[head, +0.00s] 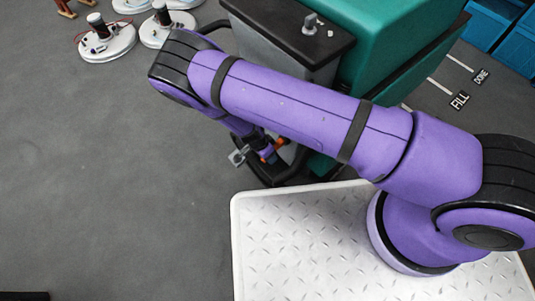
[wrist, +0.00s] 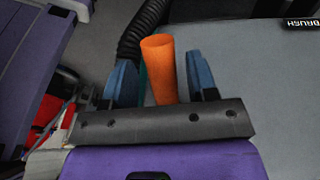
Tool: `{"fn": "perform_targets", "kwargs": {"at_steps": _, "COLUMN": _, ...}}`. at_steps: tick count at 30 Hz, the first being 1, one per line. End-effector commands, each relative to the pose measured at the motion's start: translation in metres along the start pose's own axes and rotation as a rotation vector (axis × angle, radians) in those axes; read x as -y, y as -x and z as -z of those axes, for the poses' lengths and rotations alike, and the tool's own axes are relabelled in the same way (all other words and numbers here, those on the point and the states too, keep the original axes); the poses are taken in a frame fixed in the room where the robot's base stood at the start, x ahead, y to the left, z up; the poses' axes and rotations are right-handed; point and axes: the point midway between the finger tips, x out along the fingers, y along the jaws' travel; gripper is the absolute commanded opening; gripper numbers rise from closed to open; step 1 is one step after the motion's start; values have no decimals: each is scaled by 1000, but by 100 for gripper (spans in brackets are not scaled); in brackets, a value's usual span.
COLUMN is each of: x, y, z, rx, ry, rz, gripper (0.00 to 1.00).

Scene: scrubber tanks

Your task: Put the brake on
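An orange cylindrical grip (wrist: 160,68), which looks like the brake lever's end, stands between my fingers in the wrist view. My gripper (wrist: 160,62) is open, with one blue finger on each side and a visible gap to the orange part on both sides. Whether the fingers reach around it in depth is hard to tell. In the head view my gripper (head: 266,153) points down at the near end of the teal and grey scrubber (head: 390,40), beside its black lower frame. My purple arm hides much of that end, and the lever's base is hidden.
A black ribbed hose (wrist: 137,32) runs close to my left finger in the wrist view. A dark label (wrist: 302,23) sits at its upper right. In the head view, round white bases (head: 107,45) stand at the back left. The grey floor (head: 110,190) at left is clear.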

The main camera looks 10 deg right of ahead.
Motion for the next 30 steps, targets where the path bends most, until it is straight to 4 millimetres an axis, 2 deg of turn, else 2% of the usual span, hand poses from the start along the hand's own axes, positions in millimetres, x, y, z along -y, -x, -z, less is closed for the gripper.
{"fn": "perform_targets", "kwargs": {"at_steps": 8, "x": 1, "y": 6, "z": 0, "rx": 0, "ry": 0, "rz": 1, "gripper": 53}}
{"fn": "perform_targets", "kwargs": {"at_steps": 11, "x": 1, "y": 19, "z": -1, "rx": 0, "ry": 1, "rz": 4, "gripper": 53}}
{"fn": "perform_targets", "kwargs": {"at_steps": 22, "x": 1, "y": 86, "z": 0, "rx": 1, "ry": 0, "rz": 3, "gripper": 53}}
{"fn": "perform_targets", "kwargs": {"at_steps": 30, "x": 0, "y": 107, "z": 0, "rx": 0, "ry": 0, "rz": 1, "gripper": 53}}
